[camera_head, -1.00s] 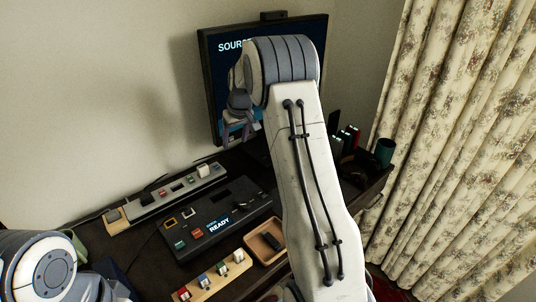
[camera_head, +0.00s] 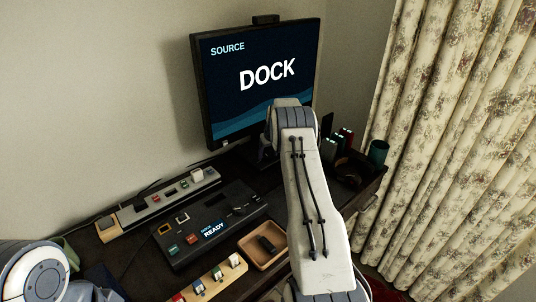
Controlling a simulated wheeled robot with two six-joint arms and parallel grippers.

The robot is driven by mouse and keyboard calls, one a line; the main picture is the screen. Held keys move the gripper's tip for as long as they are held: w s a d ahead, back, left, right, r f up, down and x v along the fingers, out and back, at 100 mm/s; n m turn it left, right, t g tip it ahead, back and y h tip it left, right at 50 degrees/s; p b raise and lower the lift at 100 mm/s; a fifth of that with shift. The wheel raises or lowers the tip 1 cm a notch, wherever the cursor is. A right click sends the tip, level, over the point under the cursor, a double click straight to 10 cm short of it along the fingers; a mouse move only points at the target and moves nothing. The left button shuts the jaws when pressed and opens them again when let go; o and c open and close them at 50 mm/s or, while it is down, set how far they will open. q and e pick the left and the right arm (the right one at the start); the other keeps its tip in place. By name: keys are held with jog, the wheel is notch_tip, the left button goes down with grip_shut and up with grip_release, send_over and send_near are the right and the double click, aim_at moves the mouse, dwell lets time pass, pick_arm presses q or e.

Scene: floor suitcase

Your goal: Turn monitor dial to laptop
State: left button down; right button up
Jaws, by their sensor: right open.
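The monitor (camera_head: 222,110) stands at the back against the wall and reads "SOURCE DOCK". A black console (camera_head: 185,256) with a small "READY" screen lies in front of it. A dark raised part (camera_head: 244,207) shows on the console's right end; I cannot tell whether it is the monitor dial. My right arm (camera_head: 318,215) rises across the middle of the view. My right gripper is open but largely hidden behind that arm, so its contact with anything cannot be seen. My left arm shows at the lower left, with its gripper out of view.
A power strip (camera_head: 150,208) lies behind the console. A wooden tray (camera_head: 247,247) holding a dark item and a wooden strip with coloured blocks (camera_head: 213,287) lie in front. A green cup (camera_head: 378,152) stands right, near the curtain (camera_head: 455,150).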

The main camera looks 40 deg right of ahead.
jog(key=shift+w+f, duration=0.15)
jog(key=shift+f, duration=0.15)
grip_shut()
jog(key=n+y+b, duration=0.1)
jog(key=n+b, duration=0.1)
jog(key=n, duration=0.1)
jog(key=shift+d+f, duration=0.1)
jog(key=shift+d+n+y, duration=0.1)
jog(key=shift+n+y, duration=0.6)
jog(key=shift+n, duration=0.8)
